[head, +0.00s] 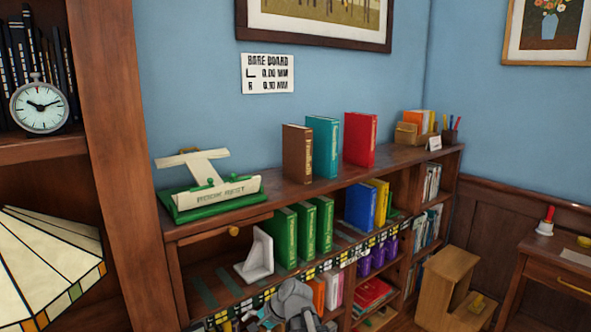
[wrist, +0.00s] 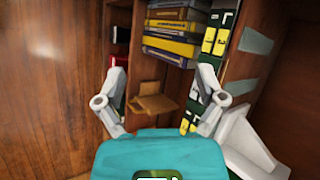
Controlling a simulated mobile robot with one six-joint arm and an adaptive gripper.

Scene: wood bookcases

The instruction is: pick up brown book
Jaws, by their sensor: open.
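The brown book (head: 297,153) stands upright on top of the low bookcase in the head view, at the left end of a short row. A teal book (head: 323,147) stands just to its right. My gripper (head: 294,304) is low in the head view, in front of the bookcase's lower shelves, below and well apart from the brown book. In the wrist view my gripper (wrist: 163,92) has its two fingers spread wide, with nothing held between them. I cannot make out the brown book in the wrist view.
A red book (head: 360,139) stands further right on the top. A green book rest (head: 210,197) lies left of the brown book, with bare wood between. A wooden step stool (head: 447,285) stands right.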

